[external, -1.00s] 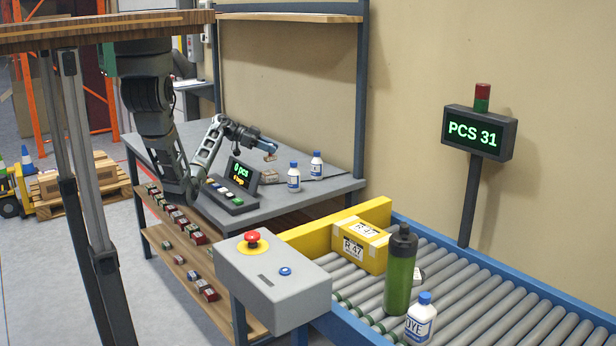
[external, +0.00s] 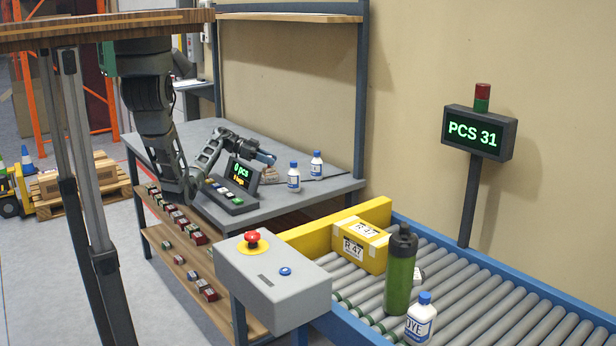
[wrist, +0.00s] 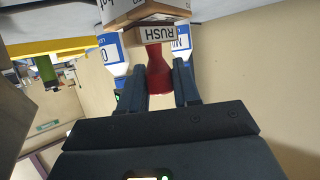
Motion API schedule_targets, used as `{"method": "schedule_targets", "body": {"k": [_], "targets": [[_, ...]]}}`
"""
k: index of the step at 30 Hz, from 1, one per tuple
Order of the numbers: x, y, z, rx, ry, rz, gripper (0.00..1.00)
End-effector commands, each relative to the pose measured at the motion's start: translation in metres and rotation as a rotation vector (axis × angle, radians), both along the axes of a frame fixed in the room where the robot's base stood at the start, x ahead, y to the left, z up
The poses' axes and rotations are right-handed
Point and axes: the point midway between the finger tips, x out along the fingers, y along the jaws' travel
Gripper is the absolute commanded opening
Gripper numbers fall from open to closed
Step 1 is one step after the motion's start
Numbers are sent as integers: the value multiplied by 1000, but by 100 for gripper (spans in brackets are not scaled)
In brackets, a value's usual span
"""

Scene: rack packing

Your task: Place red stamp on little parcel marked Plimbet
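My gripper (wrist: 159,88) is shut on the red handle of the red stamp (wrist: 158,68); the handle stands between its two fingers. The stamp's pale base is marked RUSH. Directly beyond the base in the wrist view is the little cardboard parcel (wrist: 125,12); only the end of its label lettering shows, so the full name is not readable. Stamp base and parcel overlap in the picture, and I cannot tell whether they touch. In the external view my gripper (external: 268,159) is low over the workbench, largely hiding the parcel and stamp.
Two white-and-blue bottles (external: 294,177) (external: 317,164) stand right of the gripper on the grey workbench (external: 325,188). A button panel with a display (external: 243,172) is close on its left. A conveyor (external: 465,295) in front carries a yellow box, a green flask and another bottle.

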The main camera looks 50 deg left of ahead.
Motion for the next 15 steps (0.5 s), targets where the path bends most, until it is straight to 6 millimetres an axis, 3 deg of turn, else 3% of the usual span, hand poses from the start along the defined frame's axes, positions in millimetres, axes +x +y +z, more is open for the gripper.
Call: {"method": "schedule_targets", "body": {"k": [7, 15], "targets": [[0, 0, 0, 0, 0, 0, 56], [0, 0, 1, 0, 0, 0, 57]]}}
